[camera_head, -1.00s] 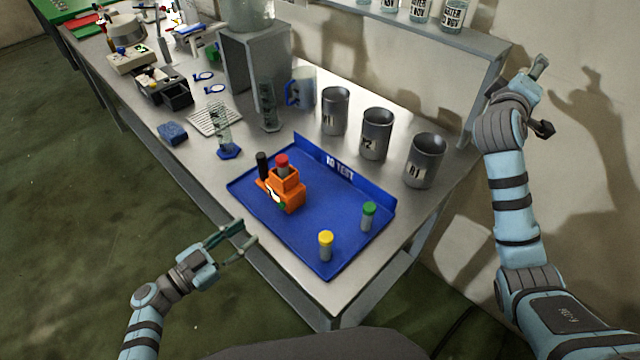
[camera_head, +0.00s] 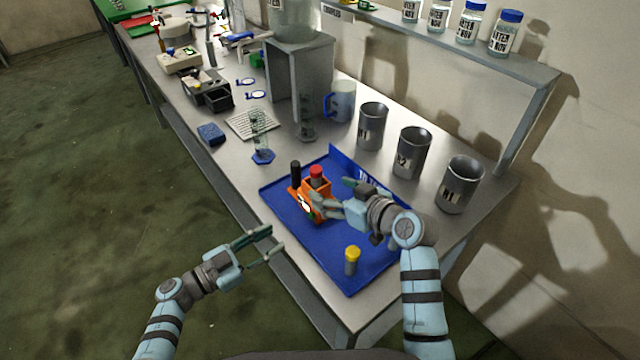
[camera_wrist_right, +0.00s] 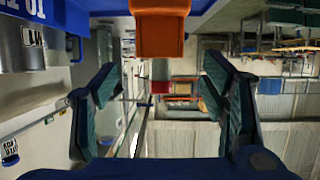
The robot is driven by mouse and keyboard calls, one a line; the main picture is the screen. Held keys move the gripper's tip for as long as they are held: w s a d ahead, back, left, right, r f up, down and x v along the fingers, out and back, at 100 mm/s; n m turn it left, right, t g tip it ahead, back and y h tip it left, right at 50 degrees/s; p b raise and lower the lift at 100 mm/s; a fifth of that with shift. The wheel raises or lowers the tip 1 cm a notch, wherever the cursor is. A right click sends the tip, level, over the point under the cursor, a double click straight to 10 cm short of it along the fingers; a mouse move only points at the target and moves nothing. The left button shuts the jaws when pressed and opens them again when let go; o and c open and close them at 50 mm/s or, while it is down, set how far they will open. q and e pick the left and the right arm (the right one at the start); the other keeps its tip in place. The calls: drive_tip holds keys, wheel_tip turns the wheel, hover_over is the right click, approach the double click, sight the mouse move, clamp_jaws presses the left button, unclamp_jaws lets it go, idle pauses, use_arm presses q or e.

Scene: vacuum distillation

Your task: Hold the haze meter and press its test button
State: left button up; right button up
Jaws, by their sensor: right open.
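The orange haze meter (camera_head: 314,186) stands on the blue tray (camera_head: 290,235). A red-capped vial (camera_head: 316,172) sits in its top, and a black upright part (camera_head: 295,173) rises at its left. My right gripper (camera_head: 332,192) is open right beside the meter, on its right side. It partly covers the meter's lower right, and I cannot tell whether a finger touches it. In the right wrist view the orange body (camera_wrist_right: 160,32) is at the top middle, between the spread fingers' lines. My left gripper (camera_head: 273,242) is open and empty by the table's front edge. The test button is not clear.
A yellow-capped vial (camera_head: 352,260) stands on the tray's near part. Three metal beakers (camera_head: 411,152) stand behind the tray. A glass cylinder on a blue base (camera_head: 262,155) stands left of it. My right arm covers the tray's right part.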

sight(313, 182)
drive_tip(key=x, duration=0.9)
clamp_jaws()
use_arm(q)
drive_tip(key=shift+c, duration=1.1)
drive_tip(key=s+a, duration=0.1)
drive_tip(key=s+a+f+m, duration=0.1)
drive_tip(key=shift+s+f+m+g+y, duration=0.15)
drive_tip(key=shift+s+m+g+y, duration=0.15)
drive_tip(key=shift+g, duration=0.1)
clamp_jaws()
use_arm(e)
drive_tip(key=shift+s, duration=0.15)
use_arm(q)
drive_tip(key=r+m, duration=0.1)
drive_tip(key=m, duration=0.4)
drive_tip(key=s+a+r+m+y, duration=0.1)
drive_tip(key=r+m, duration=0.1)
drive_tip(key=m, duration=0.3)
drive_tip(key=r+m+g+y, duration=0.1)
drive_tip(key=m, duration=0.3)
drive_tip(key=shift+s+a+r+m, duration=0.15)
drive_tip(key=shift+a+r+m, duration=0.1)
drive_tip(key=shift+m, duration=0.15)
